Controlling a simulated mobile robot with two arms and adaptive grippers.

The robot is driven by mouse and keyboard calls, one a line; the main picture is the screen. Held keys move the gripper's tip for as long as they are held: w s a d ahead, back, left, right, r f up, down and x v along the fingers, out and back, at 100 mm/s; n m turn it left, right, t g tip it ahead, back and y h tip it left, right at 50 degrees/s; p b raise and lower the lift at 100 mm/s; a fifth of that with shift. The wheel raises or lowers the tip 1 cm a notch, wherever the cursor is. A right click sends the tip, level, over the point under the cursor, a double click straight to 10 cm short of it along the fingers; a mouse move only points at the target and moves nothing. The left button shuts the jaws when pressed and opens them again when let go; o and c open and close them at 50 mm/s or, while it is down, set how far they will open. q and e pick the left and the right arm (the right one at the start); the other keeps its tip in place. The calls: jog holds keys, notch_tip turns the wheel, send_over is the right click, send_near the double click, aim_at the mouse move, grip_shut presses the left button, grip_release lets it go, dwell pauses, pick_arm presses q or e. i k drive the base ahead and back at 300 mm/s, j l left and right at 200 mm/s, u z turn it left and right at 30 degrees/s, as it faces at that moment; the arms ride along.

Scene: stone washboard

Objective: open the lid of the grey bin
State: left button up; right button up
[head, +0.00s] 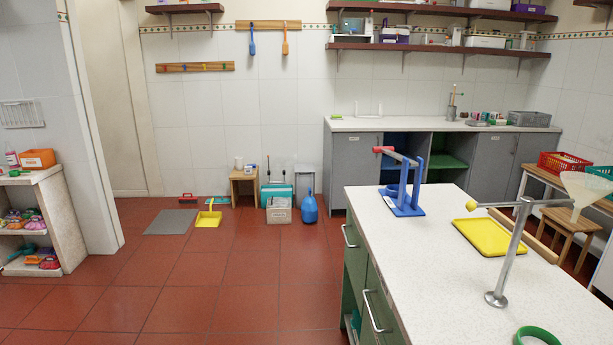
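A small light grey box-shaped bin (279,215) with a label on its front stands on the red floor by the back wall. It is the closest match to the grey bin. It is far off and small, and I cannot tell its lid clearly. A teal case (268,195) is behind it and a blue jug (309,208) stands at its right. A grey upright item (305,178) is behind the jug and partly hidden. Neither of my grippers is in view.
A white-topped counter (440,270) with green drawers fills the right foreground, bearing a blue stand (403,190) and yellow tray (490,237). A wooden stool (243,178), yellow dustpan (209,218) and grey mat (171,222) are left of the bin. The middle floor is clear.

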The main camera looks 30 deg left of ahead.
aim_at(301, 169)
jog(key=j+u, duration=0.3)
jog(key=i+j+u, duration=0.2)
jog(key=i+j, duration=0.2)
jog(key=i+j+u, duration=0.15)
jog(key=i+j, duration=0.25)
jog(key=i+j+u, duration=0.2)
jog(key=i, duration=0.25)
jog(key=i+j+u, duration=0.2)
jog(key=i+j, duration=0.15)
jog(key=i+u, duration=0.15)
jog(key=i, duration=2.2)
